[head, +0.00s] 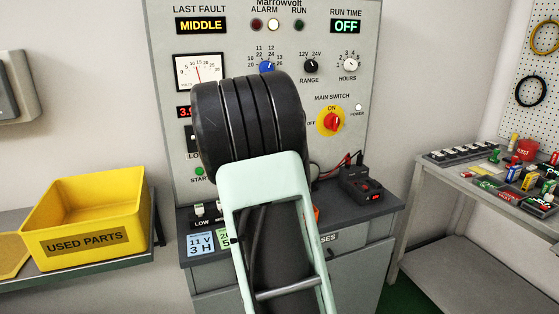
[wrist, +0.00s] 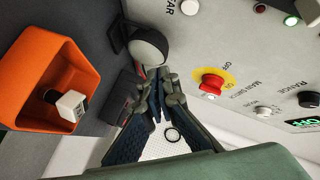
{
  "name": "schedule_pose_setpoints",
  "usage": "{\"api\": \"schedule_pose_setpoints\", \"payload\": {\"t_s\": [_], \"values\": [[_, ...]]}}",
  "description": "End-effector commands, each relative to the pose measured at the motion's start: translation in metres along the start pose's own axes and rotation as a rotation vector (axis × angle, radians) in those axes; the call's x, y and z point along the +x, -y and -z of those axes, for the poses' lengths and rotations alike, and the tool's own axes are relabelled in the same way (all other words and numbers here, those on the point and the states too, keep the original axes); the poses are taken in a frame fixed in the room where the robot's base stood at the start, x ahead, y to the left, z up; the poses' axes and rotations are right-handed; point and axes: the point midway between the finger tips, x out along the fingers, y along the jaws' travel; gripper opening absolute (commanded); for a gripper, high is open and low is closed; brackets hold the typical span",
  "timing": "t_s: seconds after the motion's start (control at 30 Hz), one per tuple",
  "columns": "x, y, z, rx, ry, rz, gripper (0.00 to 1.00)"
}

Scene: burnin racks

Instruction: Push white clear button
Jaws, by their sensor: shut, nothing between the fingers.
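My gripper (wrist: 159,74) is shut and empty. In the head view my arm covers the fingertips and the button.
The grey panel (head: 219,50) carries a red main switch (head: 330,122), also in the wrist view (wrist: 211,83). An orange bin (wrist: 35,72) holds a black-and-white part (wrist: 70,104). A dark device (head: 359,184) stands on the ledge. A yellow bin (head: 84,218) stands left.

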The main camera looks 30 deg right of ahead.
Motion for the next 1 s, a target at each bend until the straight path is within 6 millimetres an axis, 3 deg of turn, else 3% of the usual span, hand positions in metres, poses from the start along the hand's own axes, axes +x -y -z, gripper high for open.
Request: {"api": "schedule_pose_setpoints", "payload": {"t_s": [0.17,0.7,1.0], "values": [[0.006,0.006,-0.004,-0.001,0.001,0.001,0.00],[0.053,0.040,-0.040,-0.002,0.002,0.000,0.00],[0.061,0.045,-0.045,-0.002,0.001,0.000,0.00]]}}
